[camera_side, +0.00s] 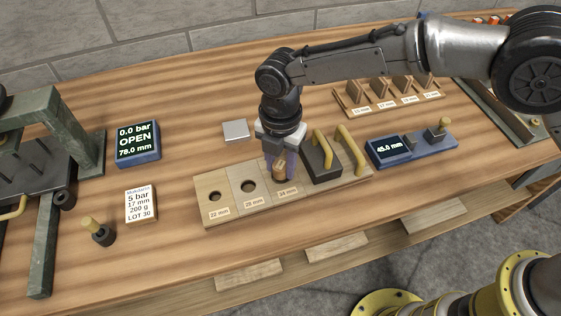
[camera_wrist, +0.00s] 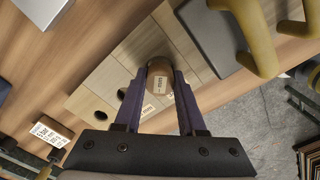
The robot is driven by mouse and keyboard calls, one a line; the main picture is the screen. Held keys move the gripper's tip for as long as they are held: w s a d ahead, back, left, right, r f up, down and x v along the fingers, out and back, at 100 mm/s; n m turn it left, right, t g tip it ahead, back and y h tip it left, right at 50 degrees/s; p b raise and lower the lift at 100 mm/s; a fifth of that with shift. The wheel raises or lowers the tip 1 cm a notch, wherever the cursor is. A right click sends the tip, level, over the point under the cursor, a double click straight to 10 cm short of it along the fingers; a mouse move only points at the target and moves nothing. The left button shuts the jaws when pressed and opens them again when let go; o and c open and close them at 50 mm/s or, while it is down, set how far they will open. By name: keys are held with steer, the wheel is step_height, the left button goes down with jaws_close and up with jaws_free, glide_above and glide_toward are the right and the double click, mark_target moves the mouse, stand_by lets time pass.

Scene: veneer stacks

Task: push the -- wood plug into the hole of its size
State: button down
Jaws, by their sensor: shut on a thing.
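The wood plug (camera_wrist: 160,68) is a short round brown piece with a small white label on its side. My gripper (camera_side: 280,168) is shut on it, with a purple finger on either side of the plug in the wrist view. The plug also shows in the side view (camera_side: 279,170), low over the 34 mm section of the hole board (camera_side: 205,188). The board has open dark holes marked 22 mm (camera_side: 215,197) and 28 mm (camera_side: 249,186). The 34 mm hole is hidden behind the plug and fingers; I cannot tell whether the plug has entered it.
A blue gauge reading 45.0 mm (camera_side: 390,149) is further right. A grey square plate (camera_side: 235,130) lies behind the board. A display (camera_side: 137,142) and label card (camera_side: 140,204) are left.

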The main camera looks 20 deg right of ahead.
steer(key=shift+f, duration=0.5)
stand_by(0.4)
steer(key=shift+r, duration=0.35)
steer(key=shift+f, duration=0.45)
stand_by(0.7)
steer(key=shift+r, duration=0.15)
steer(key=shift+r, duration=0.3)
stand_by(0.4)
steer(key=shift+n, duration=0.3)
steer(key=shift+f, duration=0.45)
stand_by(0.3)
steer(key=shift+r, duration=0.1)
